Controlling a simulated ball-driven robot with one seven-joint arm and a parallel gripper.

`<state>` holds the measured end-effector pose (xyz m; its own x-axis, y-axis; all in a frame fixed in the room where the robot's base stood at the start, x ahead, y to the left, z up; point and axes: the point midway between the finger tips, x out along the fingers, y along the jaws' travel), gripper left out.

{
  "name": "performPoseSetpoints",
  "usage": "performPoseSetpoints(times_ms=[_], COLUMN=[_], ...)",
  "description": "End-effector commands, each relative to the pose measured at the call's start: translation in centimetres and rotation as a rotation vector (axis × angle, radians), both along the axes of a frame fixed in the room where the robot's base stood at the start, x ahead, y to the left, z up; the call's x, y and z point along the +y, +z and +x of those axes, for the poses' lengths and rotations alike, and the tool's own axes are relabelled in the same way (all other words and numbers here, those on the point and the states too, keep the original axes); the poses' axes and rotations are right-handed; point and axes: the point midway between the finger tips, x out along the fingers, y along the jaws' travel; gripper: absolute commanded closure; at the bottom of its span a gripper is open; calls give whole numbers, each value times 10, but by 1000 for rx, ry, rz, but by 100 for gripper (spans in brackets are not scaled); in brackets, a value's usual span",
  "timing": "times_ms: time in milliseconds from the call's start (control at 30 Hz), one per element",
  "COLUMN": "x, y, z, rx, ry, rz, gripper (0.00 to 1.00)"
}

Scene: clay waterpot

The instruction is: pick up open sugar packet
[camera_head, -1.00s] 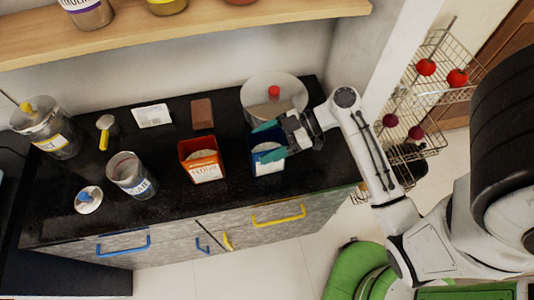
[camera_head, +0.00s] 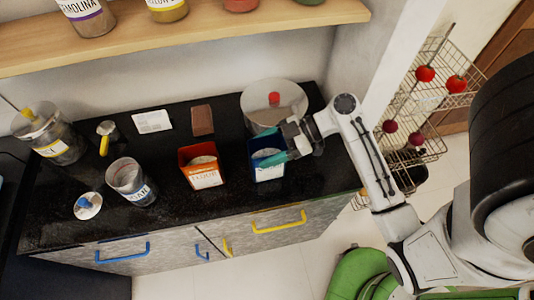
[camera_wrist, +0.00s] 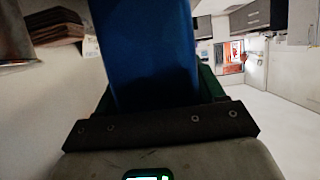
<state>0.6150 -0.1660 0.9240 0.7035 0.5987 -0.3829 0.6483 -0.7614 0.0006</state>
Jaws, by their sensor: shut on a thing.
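The open sugar packet (camera_head: 268,173) is a blue, open-topped packet with white contents and a pale label. It stands upright at the right part of the black counter, and I cannot tell if its base touches the counter. My gripper (camera_head: 272,153) reaches in from the right and is shut on the packet's upper part. One teal finger shows across it. In the wrist view the blue packet (camera_wrist: 152,50) fills the middle, between dark green fingers. The wrist view does not show its base.
An orange flour packet (camera_head: 202,174) stands close on the left. A round, red-knobbed container (camera_head: 273,98) is just behind. A wooden shelf (camera_head: 220,35) hangs above.

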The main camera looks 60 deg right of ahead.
Motion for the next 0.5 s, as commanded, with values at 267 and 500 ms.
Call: performPoseSetpoints(times_ms=[267,500], x=[0,21], y=[21,62], z=[1,-19], rx=[-5,-2], ry=[1,0], rz=[-3,-5], gripper=[96,96])
